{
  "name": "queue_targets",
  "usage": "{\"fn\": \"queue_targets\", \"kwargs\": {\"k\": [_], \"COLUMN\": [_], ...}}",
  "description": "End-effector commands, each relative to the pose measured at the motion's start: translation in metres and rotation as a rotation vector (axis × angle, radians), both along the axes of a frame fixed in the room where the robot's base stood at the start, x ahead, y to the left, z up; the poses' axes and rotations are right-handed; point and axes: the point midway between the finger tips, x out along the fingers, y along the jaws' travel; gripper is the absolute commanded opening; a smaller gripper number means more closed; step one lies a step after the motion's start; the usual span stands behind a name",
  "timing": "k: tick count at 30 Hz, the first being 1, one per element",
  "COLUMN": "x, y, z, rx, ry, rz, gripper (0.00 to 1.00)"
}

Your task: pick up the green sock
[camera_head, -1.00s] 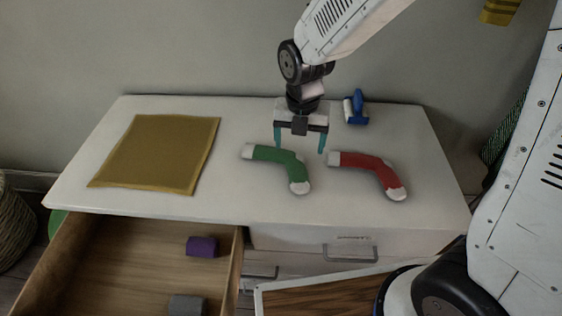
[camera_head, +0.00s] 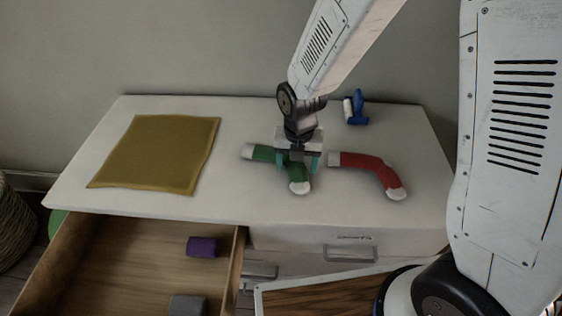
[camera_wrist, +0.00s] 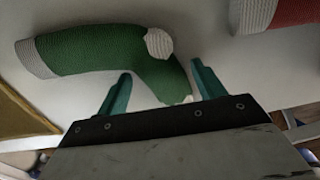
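The green sock (camera_head: 264,154) lies bent on the white dresser top, its white cuff to the left and white toe toward the front. My gripper (camera_head: 298,165) is open and low over the sock's bend, hiding part of it. In the wrist view the green sock (camera_wrist: 95,50) crosses just ahead of my open gripper (camera_wrist: 160,80), and its right end reaches between the two teal fingers. I cannot tell whether the fingers touch it.
A red sock (camera_head: 362,165) lies close to the right. A blue-handled object (camera_head: 357,106) is at the back. A mustard cloth (camera_head: 160,153) covers the left. An open drawer (camera_head: 120,262) below holds a purple item (camera_head: 203,247) and a grey item (camera_head: 187,305).

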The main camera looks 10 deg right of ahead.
Motion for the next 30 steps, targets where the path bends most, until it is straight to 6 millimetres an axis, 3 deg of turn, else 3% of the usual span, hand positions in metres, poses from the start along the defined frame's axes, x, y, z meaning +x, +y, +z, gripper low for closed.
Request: {"fn": "queue_targets", "kwargs": {"k": [1, 3, 17, 30], "x": [0.0, 0.0, 0.0, 0.0], "y": [0.0, 0.0, 0.001, 0.006], "z": [0.0, 0.0, 0.003, 0.036], "rx": [0.0, 0.0, 0.0, 0.001], "ry": [0.0, 0.0, 0.0, -0.002], "rz": [0.0, 0.0, 0.0, 0.01], "gripper": [0.54, 0.35, 0.34, 0.34]}}
